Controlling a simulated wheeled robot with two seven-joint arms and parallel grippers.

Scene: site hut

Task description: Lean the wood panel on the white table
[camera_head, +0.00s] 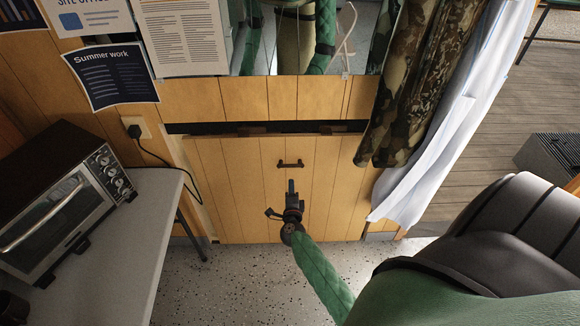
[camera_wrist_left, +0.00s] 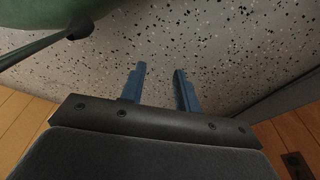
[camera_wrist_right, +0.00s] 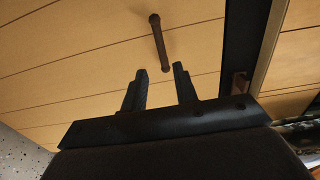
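The wood panel (camera_head: 235,190) is a light plank board with a dark handle (camera_head: 290,163), set in the wall below a mirror. A dark gap shows along its top edge. My right gripper (camera_head: 291,188) is in front of the panel, just below the handle in the picture. In the right wrist view, its fingers (camera_wrist_right: 160,70) are apart and empty, with the handle (camera_wrist_right: 160,42) just beyond the tips. My left gripper (camera_wrist_left: 160,70) is open and empty over speckled floor; the head view does not show it. The white table (camera_head: 155,205) stands at the left.
A toaster oven (camera_head: 68,200) stands on the table, its cord running to a wall socket (camera_head: 136,127). A camouflage garment (camera_head: 415,80) and a white cloth (camera_head: 455,120) hang right of the panel. Floor (camera_head: 225,285) between is clear.

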